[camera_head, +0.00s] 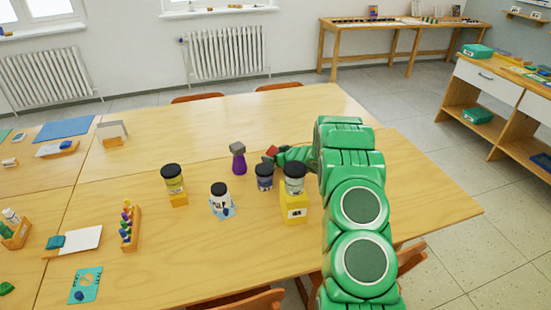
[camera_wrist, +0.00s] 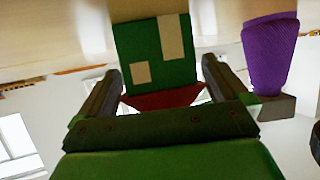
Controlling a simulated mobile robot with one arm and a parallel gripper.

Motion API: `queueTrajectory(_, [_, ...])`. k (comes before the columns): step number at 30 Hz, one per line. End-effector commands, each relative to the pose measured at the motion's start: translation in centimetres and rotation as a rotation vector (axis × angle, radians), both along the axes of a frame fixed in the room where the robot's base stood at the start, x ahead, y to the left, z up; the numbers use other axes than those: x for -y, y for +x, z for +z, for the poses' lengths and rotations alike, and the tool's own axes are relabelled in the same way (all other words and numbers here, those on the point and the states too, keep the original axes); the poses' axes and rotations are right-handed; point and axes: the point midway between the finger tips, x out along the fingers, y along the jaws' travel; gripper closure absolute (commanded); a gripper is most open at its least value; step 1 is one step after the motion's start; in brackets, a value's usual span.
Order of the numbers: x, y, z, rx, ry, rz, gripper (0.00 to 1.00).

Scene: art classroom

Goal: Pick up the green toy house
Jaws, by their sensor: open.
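The green toy house (camera_wrist: 155,60) has pale window and door patches and a red roof. It appears upside down in the wrist view, between the two fingers of my gripper (camera_wrist: 160,72). The fingers are apart, one on each side of the house, with a narrow gap showing at least near the roof. In the head view only a bit of the red roof (camera_head: 272,150) shows; the rest is hidden by my gripper (camera_head: 269,159) and nearby jars. The house appears to stand on the table.
A purple piece with a grey top (camera_head: 238,160) stands close to the left of my gripper; it also shows in the wrist view (camera_wrist: 270,55). A dark-lidded jar (camera_head: 264,178) and a jar on a yellow block (camera_head: 294,208) stand in front. The table (camera_head: 215,125) behind is clear.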

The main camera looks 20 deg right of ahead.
Motion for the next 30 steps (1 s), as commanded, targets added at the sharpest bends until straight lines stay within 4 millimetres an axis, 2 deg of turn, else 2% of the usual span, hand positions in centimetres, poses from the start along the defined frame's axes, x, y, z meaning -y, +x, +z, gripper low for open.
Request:
queueTrajectory(4, [0.0, 0.0, 0.0, 0.000, 0.000, 0.000, 0.00])
queueTrajectory(5, [0.0, 0.0, 0.0, 0.000, 0.000, 0.000, 0.03])
queueTrajectory(15, [0.0, 0.0, 0.0, -0.001, -0.001, -0.001, 0.55])
queueTrajectory(25, [0.1, 0.0, 0.1, -0.001, -0.001, -0.001, 0.56])
queueTrajectory(30, [0.1, 0.0, 1.4, 0.001, -0.002, 0.000, 0.56])
